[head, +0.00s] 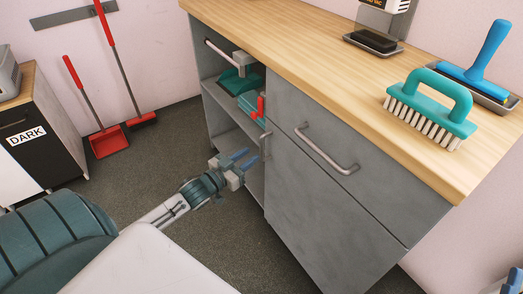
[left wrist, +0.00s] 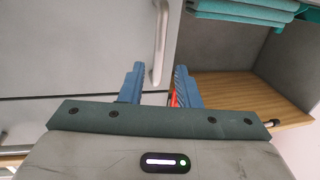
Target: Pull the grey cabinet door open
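The grey cabinet door (head: 315,215) is shut, below a grey drawer front. Its upright metal handle (head: 266,144) is near the door's left edge in the head view, and it also shows in the left wrist view (left wrist: 160,45). My left gripper (head: 246,160) is open in front of it. In the left wrist view its two blue fingers (left wrist: 157,76) appear on either side of the handle's end, with gaps; whether they reach its depth I cannot tell. Part of my right gripper (head: 514,279) shows at the lower right corner, mostly cut off.
The drawer has its own bar handle (head: 325,150). Open shelves (head: 232,125) beside the door hold teal cloths (head: 240,82) and a red item. The wooden counter (head: 300,45) overhangs above, with brushes on it.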

